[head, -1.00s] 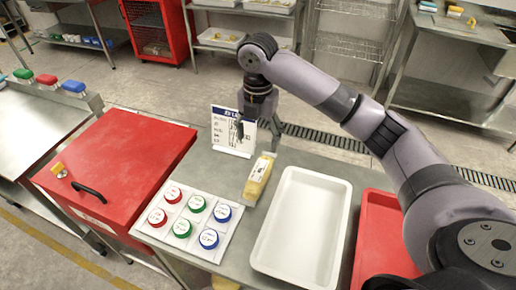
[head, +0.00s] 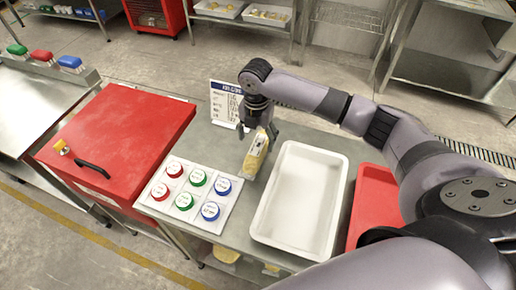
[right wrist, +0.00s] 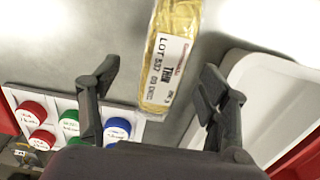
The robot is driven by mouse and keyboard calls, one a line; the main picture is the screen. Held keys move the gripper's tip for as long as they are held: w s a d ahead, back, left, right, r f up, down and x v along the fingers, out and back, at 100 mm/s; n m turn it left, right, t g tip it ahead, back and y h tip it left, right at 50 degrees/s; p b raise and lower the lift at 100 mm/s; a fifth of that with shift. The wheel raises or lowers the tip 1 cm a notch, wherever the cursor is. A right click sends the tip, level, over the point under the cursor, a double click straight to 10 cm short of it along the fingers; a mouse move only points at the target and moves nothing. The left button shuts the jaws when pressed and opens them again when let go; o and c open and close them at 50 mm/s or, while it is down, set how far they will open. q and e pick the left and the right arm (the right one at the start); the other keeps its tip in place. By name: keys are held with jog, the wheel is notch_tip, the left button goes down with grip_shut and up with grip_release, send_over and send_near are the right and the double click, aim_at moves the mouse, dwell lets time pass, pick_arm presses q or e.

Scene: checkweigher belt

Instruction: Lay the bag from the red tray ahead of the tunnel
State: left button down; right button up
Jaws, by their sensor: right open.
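A yellow bag (head: 255,160) with a white printed label lies on the grey table, left of the white tray. The red tray (head: 372,205) is right of the white tray; its visible floor is bare, and my right arm hides part of it. My right gripper (head: 259,127) is above the far end of the bag. In the right wrist view its open fingers (right wrist: 158,82) stand apart on either side of the bag's line, with the labelled bag (right wrist: 172,60) between and beyond them. I cannot tell whether they touch it. My left gripper is out of view.
The empty white tray (head: 300,205) is close on the bag's right. A white board with red, green and blue round lids (head: 196,178) is on its left. A printed sign (head: 225,103) stands behind. A red handled box (head: 120,140) is further left.

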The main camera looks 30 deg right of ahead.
aim_at(258, 144)
jog(key=f, duration=0.2)
jog(key=f+p, duration=0.1)
jog(key=shift+s+f, duration=0.35)
jog(key=shift+s, duration=0.05)
jog(key=shift+f, duration=0.6)
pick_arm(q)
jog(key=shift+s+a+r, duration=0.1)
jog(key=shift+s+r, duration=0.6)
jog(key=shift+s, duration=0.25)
pick_arm(e)
jog(key=shift+w, duration=0.1)
jog(key=shift+c, duration=0.5)
jog(key=shift+d, duration=0.1)
jog(key=shift+c, duration=1.4)
jog(key=c, duration=1.1)
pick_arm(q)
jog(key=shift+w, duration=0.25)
pick_arm(e)
jog(key=shift+r, duration=0.1)
jog(key=shift+c, duration=0.6)
jog(key=shift+r, duration=0.1)
